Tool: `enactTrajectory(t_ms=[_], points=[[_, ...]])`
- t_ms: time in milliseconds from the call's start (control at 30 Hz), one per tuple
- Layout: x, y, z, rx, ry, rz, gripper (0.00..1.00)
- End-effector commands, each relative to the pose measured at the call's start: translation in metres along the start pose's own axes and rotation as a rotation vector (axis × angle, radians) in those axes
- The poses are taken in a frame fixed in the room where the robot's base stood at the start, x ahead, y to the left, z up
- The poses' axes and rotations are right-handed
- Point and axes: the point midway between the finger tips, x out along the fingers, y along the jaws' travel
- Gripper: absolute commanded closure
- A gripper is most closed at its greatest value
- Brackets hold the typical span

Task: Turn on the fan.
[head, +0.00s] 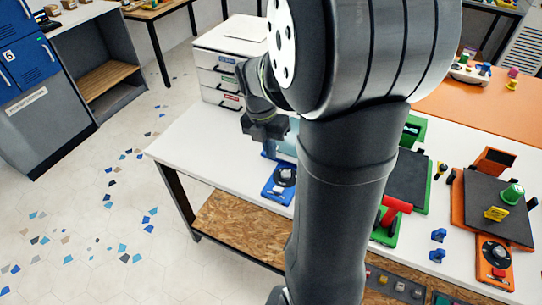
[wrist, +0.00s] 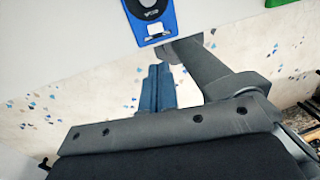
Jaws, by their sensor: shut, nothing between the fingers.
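No fan can be made out for certain in either view. A blue panel (head: 279,190) with a round dark dial (head: 286,176) lies near the front edge of the white table, left of my arm. The panel also shows at the top of the wrist view (wrist: 166,27), partly cut off. My gripper (head: 269,152) is above the table, just behind and above the panel in the head view. In the wrist view my gripper (wrist: 157,72) has its blue fingers together, empty and apart from the panel. My arm hides the middle of the table.
A white drawer unit (head: 228,60) stands at the table's back left. Right of my arm are a green-framed dark plate (head: 408,178), a red handle (head: 396,206) and an orange machine (head: 496,265) with a knob. Blue clips (head: 438,245) lie between them. White table left of the panel is clear.

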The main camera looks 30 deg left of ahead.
Motion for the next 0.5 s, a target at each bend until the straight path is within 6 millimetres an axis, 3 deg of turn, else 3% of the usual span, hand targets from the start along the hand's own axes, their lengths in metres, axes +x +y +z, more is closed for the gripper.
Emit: enactTrajectory(t_ms=[67,333,500], points=[[0.0,-0.007,0.002,0.002,0.0,0.0,1.0],[0.001,-0.007,0.002,0.0,0.0,0.0,1.0],[0.015,-0.008,0.002,0.0,0.002,-0.002,1.0]])
